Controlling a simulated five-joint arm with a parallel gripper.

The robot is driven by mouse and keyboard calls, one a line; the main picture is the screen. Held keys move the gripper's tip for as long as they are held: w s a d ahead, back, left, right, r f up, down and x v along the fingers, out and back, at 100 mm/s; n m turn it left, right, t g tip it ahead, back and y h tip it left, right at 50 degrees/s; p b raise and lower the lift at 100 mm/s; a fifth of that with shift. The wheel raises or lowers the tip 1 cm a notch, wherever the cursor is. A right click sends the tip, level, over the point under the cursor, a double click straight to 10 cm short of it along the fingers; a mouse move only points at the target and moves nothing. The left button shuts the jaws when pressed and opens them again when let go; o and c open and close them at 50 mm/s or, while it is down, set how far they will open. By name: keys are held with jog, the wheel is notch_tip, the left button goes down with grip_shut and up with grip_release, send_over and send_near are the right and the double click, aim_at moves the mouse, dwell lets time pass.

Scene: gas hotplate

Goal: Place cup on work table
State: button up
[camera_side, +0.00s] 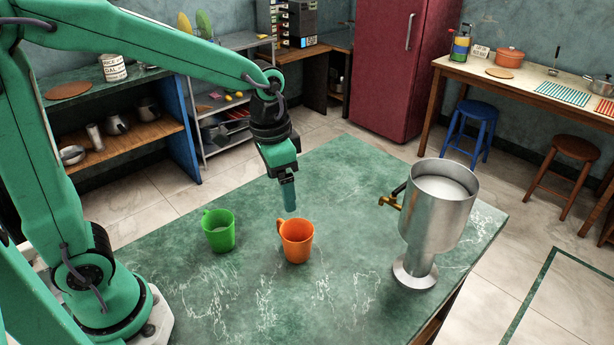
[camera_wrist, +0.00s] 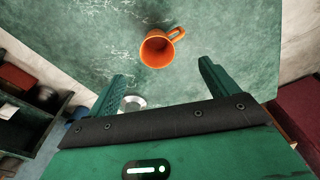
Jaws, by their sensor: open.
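An orange cup (camera_side: 297,242) stands upright on the green marbled work table (camera_side: 345,180). A green cup (camera_side: 219,231) stands upright to its left and is not seen in the wrist view. My gripper (camera_side: 290,205) points down, its fingertips just above the orange cup's rim in the side view. In the wrist view the gripper (camera_wrist: 163,75) is open, with nothing held between its fingers. There the orange cup (camera_wrist: 155,50) shows beyond the fingertips, its opening facing the camera and its handle to the upper right.
A tall metal urn (camera_side: 435,215) with a brass tap (camera_side: 389,202) stands at the table's right side. A round metal thing (camera_wrist: 132,102) shows by the left finger in the wrist view. Shelves, a red fridge (camera_side: 404,65) and stools stand behind. The table's back part is clear.

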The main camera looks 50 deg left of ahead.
jog(key=s+a+r+n+t, duration=0.2)
jog(key=s+r, duration=0.1)
jog(key=s, duration=0.3)
jog(key=s+a+r+n+t, duration=0.2)
jog(key=s+a+r, duration=0.1)
jog(key=s, duration=0.3)
jog(key=shift+a+r+t, duration=0.15)
jog(key=shift+r+t, duration=0.05)
jog(key=shift+t, duration=0.1)
jog(key=c, duration=1.1)
jog(key=shift+c, duration=0.2)
